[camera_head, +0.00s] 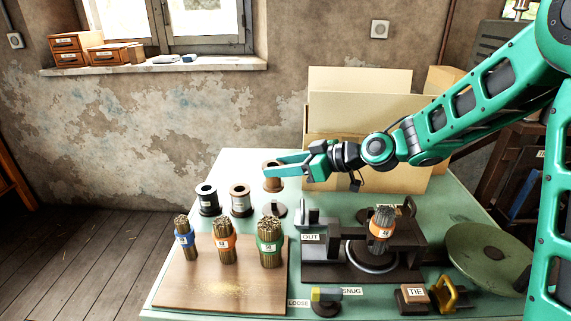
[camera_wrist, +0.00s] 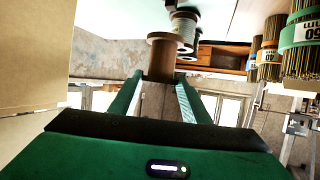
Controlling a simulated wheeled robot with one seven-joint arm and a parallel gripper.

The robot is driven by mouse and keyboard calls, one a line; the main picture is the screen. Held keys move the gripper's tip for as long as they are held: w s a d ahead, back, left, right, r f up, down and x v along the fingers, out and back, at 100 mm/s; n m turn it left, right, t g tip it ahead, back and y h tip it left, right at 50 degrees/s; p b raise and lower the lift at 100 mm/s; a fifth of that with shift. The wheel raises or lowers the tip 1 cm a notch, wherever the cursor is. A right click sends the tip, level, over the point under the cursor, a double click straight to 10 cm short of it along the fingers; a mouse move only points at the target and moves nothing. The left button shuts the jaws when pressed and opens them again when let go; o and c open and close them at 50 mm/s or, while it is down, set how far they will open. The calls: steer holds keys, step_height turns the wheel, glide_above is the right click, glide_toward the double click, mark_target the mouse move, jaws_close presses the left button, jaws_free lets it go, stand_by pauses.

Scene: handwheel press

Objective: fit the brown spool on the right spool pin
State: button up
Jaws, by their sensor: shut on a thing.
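My gripper (camera_head: 276,168) is shut on the brown spool (camera_head: 270,184) at the back left of the table. In the wrist view, the brown spool (camera_wrist: 161,57) sits between the fingertips of my gripper (camera_wrist: 160,80). In the head view, the spool appears upright, just above the right spool pin (camera_head: 275,209), which has a dark round base. A gap shows between spool and base; whether the pin tip is inside the bore is hidden. A black-based spool (camera_head: 208,205) and a brown-topped spool with pale winding (camera_head: 241,204) stand to the left.
A wooden board (camera_head: 190,288) with several banded bundles stands in front of the spools. A dark press (camera_head: 340,268) with a bundle on it is right of the pin. Cardboard boxes (camera_head: 365,90) stand behind my arm. The table is clear at the back left.

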steer(key=shift+f, duration=3.65)
steer(key=o, duration=1.1)
steer(key=shift+o, duration=0.2)
steer(key=shift+s, duration=0.1)
